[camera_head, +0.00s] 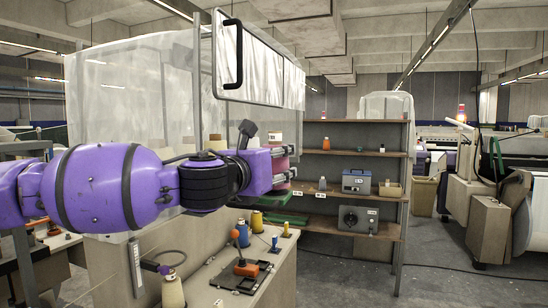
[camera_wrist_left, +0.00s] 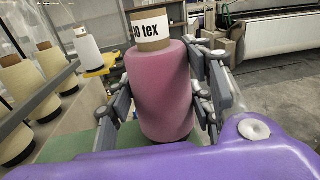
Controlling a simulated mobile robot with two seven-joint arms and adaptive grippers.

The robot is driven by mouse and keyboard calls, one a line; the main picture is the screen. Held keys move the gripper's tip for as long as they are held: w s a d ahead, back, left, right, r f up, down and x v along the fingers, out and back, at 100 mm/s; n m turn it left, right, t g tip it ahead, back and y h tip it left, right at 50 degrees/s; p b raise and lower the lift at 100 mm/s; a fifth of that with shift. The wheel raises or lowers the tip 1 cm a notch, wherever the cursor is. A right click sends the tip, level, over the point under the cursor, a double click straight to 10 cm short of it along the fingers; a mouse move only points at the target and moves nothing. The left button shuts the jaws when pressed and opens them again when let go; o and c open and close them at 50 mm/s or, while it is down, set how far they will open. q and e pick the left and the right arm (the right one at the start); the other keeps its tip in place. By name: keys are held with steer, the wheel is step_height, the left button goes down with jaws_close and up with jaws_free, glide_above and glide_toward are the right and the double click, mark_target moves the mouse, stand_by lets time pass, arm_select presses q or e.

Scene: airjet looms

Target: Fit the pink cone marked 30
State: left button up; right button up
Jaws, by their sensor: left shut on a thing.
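The pink cone (camera_wrist_left: 160,92) stands nearly upright in the left wrist view. Its brown tube top carries a white label; "0 tex" is legible, and the first digit is partly cut off. My left gripper (camera_wrist_left: 165,85) is shut on it, with grey fingers on both sides. In the head view my left gripper (camera_head: 268,168) reaches in from the left above the bench, and the pink cone (camera_head: 282,164) shows only partly behind its fingers. My right gripper is not in view.
Cream cones (camera_wrist_left: 22,78) stand along a rail at left in the wrist view, near a white cone (camera_wrist_left: 88,45). The bench holds a tray with an orange-handled tool (camera_head: 246,267) and small spools (camera_head: 243,232). A shelf (camera_head: 350,125) stands behind.

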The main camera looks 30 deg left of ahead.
arm_select(q)
steer(key=shift+f, duration=0.2)
steer(key=o, duration=1.6)
steer(key=shift+c, duration=0.2)
step_height(320, 180, up, 10)
